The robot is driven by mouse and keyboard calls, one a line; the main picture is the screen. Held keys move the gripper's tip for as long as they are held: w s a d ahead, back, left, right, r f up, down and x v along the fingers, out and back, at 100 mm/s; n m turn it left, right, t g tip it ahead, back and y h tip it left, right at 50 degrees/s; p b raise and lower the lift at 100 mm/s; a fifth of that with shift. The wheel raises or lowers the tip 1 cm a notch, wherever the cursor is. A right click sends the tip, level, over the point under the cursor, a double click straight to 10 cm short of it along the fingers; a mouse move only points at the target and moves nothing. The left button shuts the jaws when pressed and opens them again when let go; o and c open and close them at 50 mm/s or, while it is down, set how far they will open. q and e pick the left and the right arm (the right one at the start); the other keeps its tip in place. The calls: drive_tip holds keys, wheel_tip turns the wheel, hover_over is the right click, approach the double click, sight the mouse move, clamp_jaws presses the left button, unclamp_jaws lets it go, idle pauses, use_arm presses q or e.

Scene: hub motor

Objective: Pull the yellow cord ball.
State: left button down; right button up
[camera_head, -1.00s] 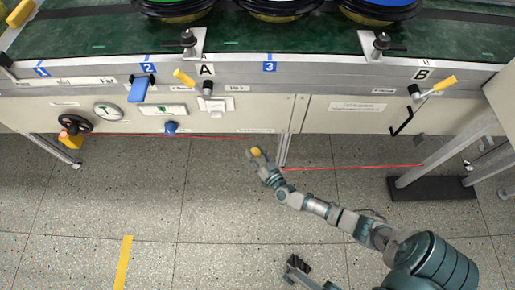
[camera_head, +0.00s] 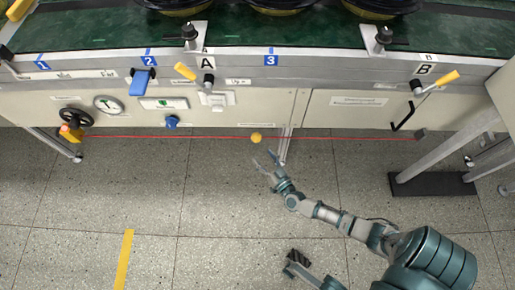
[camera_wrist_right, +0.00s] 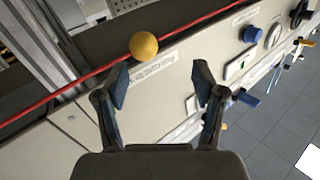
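The yellow cord ball (camera_head: 256,138) hangs on a red cord (camera_head: 200,137) that runs along the front of the workbench. It also shows in the right wrist view (camera_wrist_right: 144,45), just beyond the tip of the left finger. My right gripper (camera_head: 265,157) is open and empty, a short way below the ball in the head view. Its two fingers (camera_wrist_right: 161,82) stand wide apart in the right wrist view, with nothing between them. A part of my left arm seems to show at the bottom (camera_head: 297,259), but its gripper state is unclear.
The bench front carries a black handwheel (camera_head: 76,118), a blue knob (camera_head: 172,122), a blue lever (camera_head: 142,82) and yellow-handled clamps (camera_head: 186,71). A metal stand leg with a dark foot (camera_head: 432,184) is at the right. The floor before the bench is clear.

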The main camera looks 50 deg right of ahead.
drive_tip(key=v, duration=0.6)
drive_tip(key=shift+s, duration=0.2)
drive_tip(key=shift+d, duration=0.1)
